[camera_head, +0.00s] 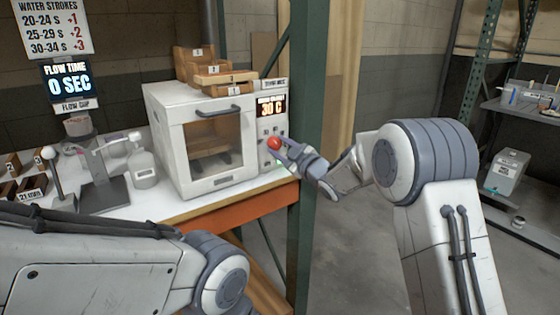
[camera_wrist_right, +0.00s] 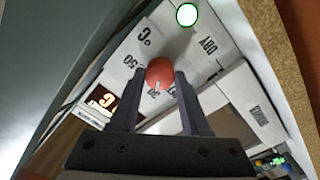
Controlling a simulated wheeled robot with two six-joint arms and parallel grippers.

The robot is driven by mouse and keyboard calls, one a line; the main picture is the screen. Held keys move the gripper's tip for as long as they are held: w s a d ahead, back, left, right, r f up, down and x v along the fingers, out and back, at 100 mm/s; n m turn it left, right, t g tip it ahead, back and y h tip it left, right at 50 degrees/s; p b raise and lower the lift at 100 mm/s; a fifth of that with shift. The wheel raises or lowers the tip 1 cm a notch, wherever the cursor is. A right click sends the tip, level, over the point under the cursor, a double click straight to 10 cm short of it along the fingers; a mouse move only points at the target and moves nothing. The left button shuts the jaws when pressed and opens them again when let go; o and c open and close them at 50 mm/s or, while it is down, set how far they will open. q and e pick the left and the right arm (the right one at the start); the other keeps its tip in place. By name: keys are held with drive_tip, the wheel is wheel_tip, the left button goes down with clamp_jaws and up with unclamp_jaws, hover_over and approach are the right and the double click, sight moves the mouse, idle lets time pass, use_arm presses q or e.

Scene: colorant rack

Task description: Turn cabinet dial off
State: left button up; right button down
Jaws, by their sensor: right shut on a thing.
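The cabinet (camera_head: 165,135) is a white box with a windowed door, shut, on the bench. Its red round dial (camera_head: 273,142) is on the control panel right of the door. My right gripper (camera_head: 277,149) is shut on the dial. In the right wrist view the two fingers (camera_wrist_right: 159,82) sit on either side of the dial (camera_wrist_right: 160,70), and a pale pointer mark shows on its near side. Labels "50", "30" and "DRY" lie around it, partly hidden. The cabinet display (camera_head: 271,106) reads 30 C. My left gripper is out of the picture.
Wooden blocks (camera_head: 195,68) are stacked on the cabinet. A green post (camera_head: 318,110) stands close to the right of the panel. A white bottle (camera_head: 143,165) and a stand (camera_head: 105,190) are left of the cabinet. A round light with a green ring (camera_wrist_right: 187,15) is near the dial.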

drive_tip(key=n+b, duration=0.6)
drive_tip(key=b, duration=0.1)
drive_tip(key=shift+f, duration=0.25)
drive_tip(key=shift+r+n+b, duration=0.15)
drive_tip(key=shift+n+b, duration=1.1)
drive_tip(key=shift+n, duration=0.25)
drive_tip(key=shift+c, duration=1.9)
unclamp_jaws()
drive_tip(key=shift+r, duration=0.1)
drive_tip(key=v, duration=1)
drive_tip(key=shift+s+d, duration=0.15)
